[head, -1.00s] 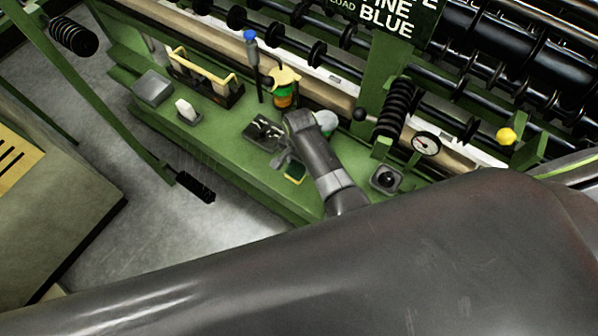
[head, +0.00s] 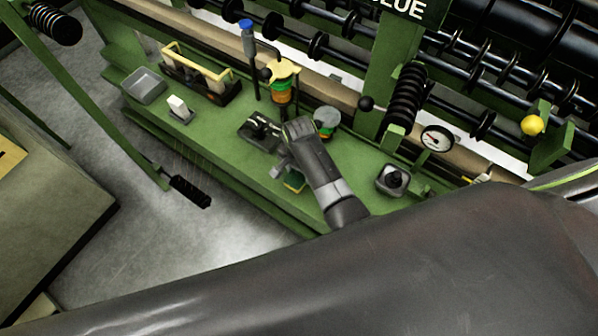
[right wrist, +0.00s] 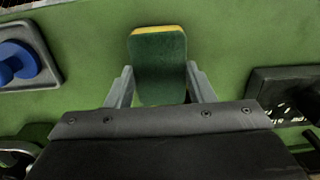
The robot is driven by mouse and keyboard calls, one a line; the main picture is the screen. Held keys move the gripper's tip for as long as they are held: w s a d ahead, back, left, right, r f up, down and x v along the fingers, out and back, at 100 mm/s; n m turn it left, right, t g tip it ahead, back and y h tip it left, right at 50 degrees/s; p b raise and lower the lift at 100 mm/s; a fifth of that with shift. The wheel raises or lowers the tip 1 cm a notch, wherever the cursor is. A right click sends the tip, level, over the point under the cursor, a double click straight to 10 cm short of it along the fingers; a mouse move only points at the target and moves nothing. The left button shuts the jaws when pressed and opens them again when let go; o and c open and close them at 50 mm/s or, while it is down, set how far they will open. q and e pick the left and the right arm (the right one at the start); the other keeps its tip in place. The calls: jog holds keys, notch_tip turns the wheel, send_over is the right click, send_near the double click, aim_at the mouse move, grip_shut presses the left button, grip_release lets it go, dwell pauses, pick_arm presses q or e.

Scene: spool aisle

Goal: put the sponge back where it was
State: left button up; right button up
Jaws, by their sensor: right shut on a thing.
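The sponge (right wrist: 158,68), dark green with a yellow edge, sits between the fingers of my right gripper (right wrist: 159,75) in the right wrist view. The gripper is shut on it. In the head view the sponge (head: 293,182) shows as a small green and yellow patch by my right gripper (head: 284,169), over the front part of the green shelf (head: 222,137). I cannot tell whether the sponge touches the shelf. My left gripper is not in view.
A grey tray (head: 144,86) and a caddy (head: 222,97) stand left. Rollers run behind.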

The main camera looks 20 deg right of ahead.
aim_at(299, 175)
jog(key=shift+f, duration=0.1)
jog(key=o, duration=0.9)
notch_tip(299, 175, up, 12)
jog(key=shift+r, duration=0.15)
jog(key=shift+s, duration=0.1)
dwell(0.5)
